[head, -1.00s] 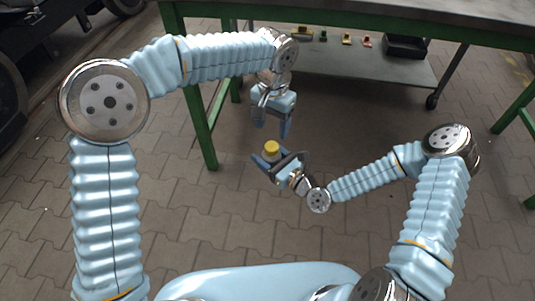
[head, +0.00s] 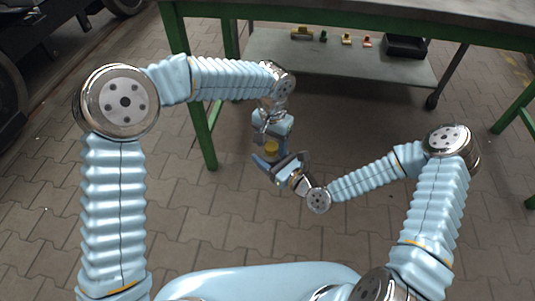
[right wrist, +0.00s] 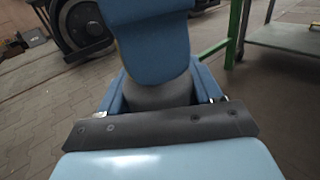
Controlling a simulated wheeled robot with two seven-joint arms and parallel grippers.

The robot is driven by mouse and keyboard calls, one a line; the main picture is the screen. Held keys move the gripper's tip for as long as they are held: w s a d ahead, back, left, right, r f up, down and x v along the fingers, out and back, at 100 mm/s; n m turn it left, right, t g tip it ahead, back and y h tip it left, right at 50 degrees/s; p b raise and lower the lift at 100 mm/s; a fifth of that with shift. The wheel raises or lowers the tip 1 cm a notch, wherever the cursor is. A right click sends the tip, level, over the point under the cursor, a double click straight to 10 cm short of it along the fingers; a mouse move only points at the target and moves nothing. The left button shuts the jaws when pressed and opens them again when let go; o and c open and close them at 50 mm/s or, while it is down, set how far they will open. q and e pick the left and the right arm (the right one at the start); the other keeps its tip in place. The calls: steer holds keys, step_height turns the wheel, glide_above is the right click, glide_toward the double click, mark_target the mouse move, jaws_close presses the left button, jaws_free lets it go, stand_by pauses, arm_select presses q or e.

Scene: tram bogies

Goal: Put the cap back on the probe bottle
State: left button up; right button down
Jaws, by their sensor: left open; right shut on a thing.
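In the right wrist view a grey rounded body, likely the bottle (right wrist: 160,95), sits between the fingers. My left gripper (head: 271,142) is open, pointing down, with its fingers down around or just beside the cap. I cannot tell whether they touch it. A blue part of my left gripper fills the top middle of the right wrist view. How the cap sits on the bottle is unclear.
A green-framed table (head: 205,120) stands behind, with a grey lower shelf (head: 330,65) carrying small coloured parts and a black bin (head: 405,46). Dark bogie wheels (head: 12,95) are at the left. The paved floor around the grippers is clear.

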arm_select(q)
steer(key=shift+f, duration=0.3)
steer(key=c, duration=1.1)
steer(key=o, duration=1.3)
step_height(320, 180, up, 12)
steer(key=shift+r, duration=0.1)
